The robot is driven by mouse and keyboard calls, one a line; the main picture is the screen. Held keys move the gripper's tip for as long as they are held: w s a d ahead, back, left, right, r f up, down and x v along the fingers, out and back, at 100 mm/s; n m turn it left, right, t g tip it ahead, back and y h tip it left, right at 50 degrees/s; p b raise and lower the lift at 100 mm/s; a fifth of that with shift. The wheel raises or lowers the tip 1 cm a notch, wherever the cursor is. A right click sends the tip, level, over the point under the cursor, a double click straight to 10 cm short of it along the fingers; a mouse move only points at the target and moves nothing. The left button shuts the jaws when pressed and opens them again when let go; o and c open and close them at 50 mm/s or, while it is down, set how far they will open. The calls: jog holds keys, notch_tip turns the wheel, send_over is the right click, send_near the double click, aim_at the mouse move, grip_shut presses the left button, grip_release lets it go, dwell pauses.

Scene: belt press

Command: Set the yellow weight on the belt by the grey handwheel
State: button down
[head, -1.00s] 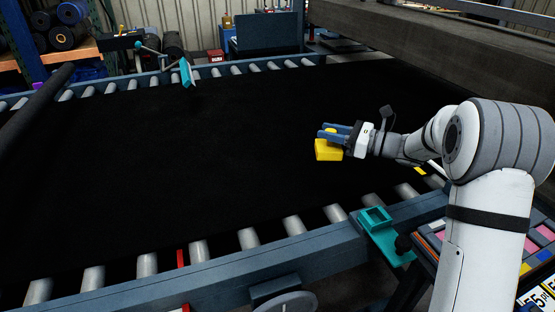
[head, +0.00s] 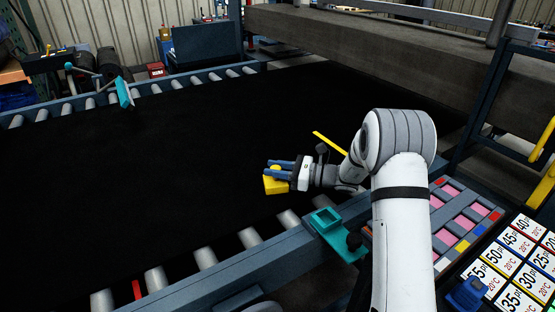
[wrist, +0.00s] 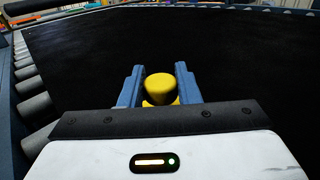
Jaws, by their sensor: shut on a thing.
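The yellow weight (head: 275,186) is a block with a rounded knob. My gripper (head: 271,166) is shut on its knob, over the near right part of the black belt (head: 150,170). In the wrist view the yellow knob (wrist: 161,88) sits between the two blue fingers, and the block below is mostly hidden. I cannot tell whether the weight touches the belt. A grey rounded rim, probably the grey handwheel (head: 262,307), barely shows at the bottom edge of the head view.
A teal bracket (head: 327,220) stands on the near rail, right of the gripper. A red mark (head: 137,290) is between near rollers. A yellow strip (head: 330,144) lies behind my arm. A teal clamp (head: 123,92) is on the far rail. The belt's middle is clear.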

jog(key=shift+r, duration=0.1)
jog(key=c, duration=1.1)
grip_release()
jog(key=shift+o, duration=0.2)
